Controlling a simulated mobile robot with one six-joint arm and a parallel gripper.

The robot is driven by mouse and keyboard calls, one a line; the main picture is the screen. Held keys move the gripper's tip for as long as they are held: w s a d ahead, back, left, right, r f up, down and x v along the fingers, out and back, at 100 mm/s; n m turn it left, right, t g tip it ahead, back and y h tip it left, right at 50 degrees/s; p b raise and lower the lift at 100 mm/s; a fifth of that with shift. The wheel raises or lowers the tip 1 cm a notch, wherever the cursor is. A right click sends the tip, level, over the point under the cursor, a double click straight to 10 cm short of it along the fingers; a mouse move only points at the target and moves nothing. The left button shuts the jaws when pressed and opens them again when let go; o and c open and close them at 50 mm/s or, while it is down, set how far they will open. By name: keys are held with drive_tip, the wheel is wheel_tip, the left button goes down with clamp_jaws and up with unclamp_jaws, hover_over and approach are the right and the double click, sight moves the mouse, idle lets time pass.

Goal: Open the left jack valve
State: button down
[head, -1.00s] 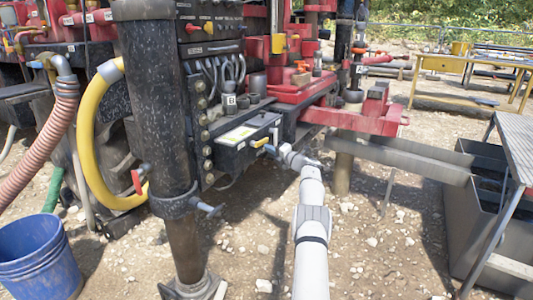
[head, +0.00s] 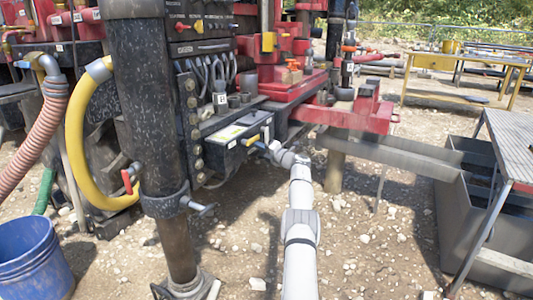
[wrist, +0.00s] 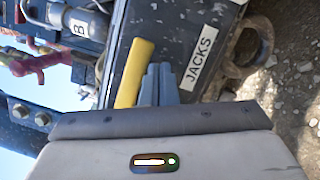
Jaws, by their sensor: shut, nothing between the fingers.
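A yellow lever (wrist: 134,72), which I take as a jack valve handle, stands out from a dark box marked JACKS (wrist: 197,57) in the wrist view. The lever (head: 251,140) also shows small on the rig's side in the head view. I see only one such lever there, so I cannot tell left from right. My gripper (wrist: 159,84) is shut and empty, its blue-grey fingers just right of the lever in the wrist view. Whether they touch it I cannot tell. In the head view my gripper (head: 263,146) is at the box's right end.
A thick dark rig leg (head: 150,110) and yellow hose (head: 78,150) stand left of the box. A blue bucket (head: 32,258) is at lower left. Red beams (head: 350,118) and a grey tank (head: 450,220) are to the right. Gravel ground lies open between.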

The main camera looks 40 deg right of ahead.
wheel_tip(320, 180, down, 4)
drive_tip(key=b, duration=0.3)
drive_tip(key=shift+a+f, duration=0.1)
drive_tip(key=shift+a, duration=0.05)
drive_tip(key=d+f+p+v, duration=0.1)
drive_tip(key=p+v, duration=0.3)
drive_tip(key=v, duration=0.5)
drive_tip(key=shift+d, duration=0.65)
